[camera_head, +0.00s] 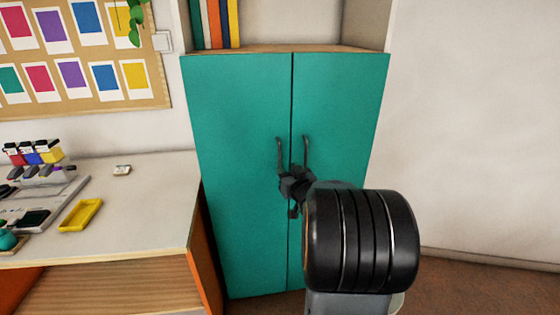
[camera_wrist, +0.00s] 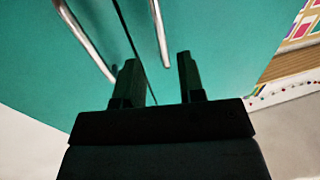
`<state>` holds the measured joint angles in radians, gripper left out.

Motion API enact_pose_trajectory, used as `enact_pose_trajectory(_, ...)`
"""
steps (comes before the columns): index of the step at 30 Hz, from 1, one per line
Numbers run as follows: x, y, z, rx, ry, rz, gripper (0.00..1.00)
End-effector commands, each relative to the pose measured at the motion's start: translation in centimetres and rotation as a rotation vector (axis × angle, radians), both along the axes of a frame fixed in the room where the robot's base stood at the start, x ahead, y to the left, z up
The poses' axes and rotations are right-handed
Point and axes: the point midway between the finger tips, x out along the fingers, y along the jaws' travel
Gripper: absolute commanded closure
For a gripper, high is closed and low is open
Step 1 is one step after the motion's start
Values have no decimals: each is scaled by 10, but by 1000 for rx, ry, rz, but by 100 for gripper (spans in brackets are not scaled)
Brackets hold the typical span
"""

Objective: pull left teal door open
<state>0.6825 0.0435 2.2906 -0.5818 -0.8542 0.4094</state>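The left teal door (camera_head: 235,160) of the cabinet is shut, flush with the right teal door (camera_head: 345,120) along the middle seam. The left door's grey bar handle (camera_head: 279,152) is upright beside the seam, with the right door's handle (camera_head: 306,150) across from it. My gripper (camera_head: 290,174) is at the lower ends of the handles. In the wrist view, my gripper (camera_wrist: 159,76) is open, its two dark fingers apart. The left door's handle (camera_wrist: 159,28) ends between the fingertips in the picture; I cannot tell whether they touch it. The right handle (camera_wrist: 84,38) is outside the fingers.
A pale worktop (camera_head: 135,215) stands left of the cabinet, with a yellow tray (camera_head: 80,215) and tool racks on it. A shelf with several books (camera_head: 215,25) is above the doors. A pinboard (camera_head: 75,65) hangs at left. Bare floor (camera_head: 480,285) shows at right.

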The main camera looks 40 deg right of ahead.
Motion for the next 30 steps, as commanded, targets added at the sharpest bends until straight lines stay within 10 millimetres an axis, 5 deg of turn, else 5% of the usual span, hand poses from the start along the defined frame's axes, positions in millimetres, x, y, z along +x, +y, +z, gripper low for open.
enact_pose_trajectory(12, 63, -15, 0, -1, 1, 3, 64)
enact_pose_trajectory(28, 75, -19, 0, -1, 1, 1, 64)
enact_pose_trajectory(30, 75, -19, 0, -1, 1, 1, 71)
